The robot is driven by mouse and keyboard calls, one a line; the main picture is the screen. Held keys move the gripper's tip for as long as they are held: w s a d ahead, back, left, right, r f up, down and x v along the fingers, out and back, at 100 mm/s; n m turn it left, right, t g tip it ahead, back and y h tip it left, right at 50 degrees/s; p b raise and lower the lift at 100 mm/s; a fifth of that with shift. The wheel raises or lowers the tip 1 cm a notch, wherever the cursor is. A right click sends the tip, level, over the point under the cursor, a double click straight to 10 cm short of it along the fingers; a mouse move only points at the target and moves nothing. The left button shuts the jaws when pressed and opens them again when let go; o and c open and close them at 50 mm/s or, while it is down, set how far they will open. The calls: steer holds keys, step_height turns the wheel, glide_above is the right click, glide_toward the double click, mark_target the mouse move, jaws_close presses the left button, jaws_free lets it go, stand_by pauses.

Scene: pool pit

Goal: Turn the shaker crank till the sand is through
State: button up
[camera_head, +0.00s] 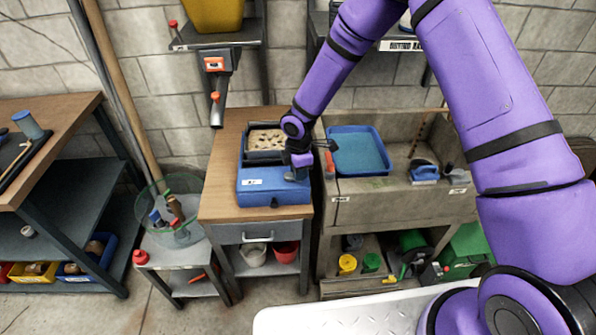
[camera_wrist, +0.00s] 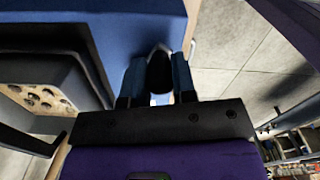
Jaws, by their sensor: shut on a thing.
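The shaker (camera_head: 258,190) is a blue box on the wooden-topped cabinet. A dark-framed sieve (camera_head: 266,156) sits at its back, with pale sand and brown lumps (camera_head: 268,139) in it. The sieve's holed or lumpy surface also shows at the left of the wrist view (camera_wrist: 42,98). My gripper (camera_head: 297,174) is at the shaker's right front. In the wrist view its two fingers (camera_wrist: 158,78) are shut around a dark rounded knob (camera_wrist: 158,70), seemingly the crank handle. The rest of the crank is hidden by my gripper. I cannot tell how much sand is left.
A blue tray (camera_head: 359,151) lies on the grey sink bench (camera_head: 400,205) just right of my gripper. A tool with an orange knob (camera_head: 215,97) hangs behind the cabinet. A wire basket (camera_head: 175,225) of tools stands at left. The cabinet top left of the shaker is clear.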

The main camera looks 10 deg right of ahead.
stand_by(0.4)
steer(key=o, duration=0.9)
steer(key=shift+o, duration=0.2)
step_height(320, 180, up, 11)
steer(key=shift+f, duration=0.1)
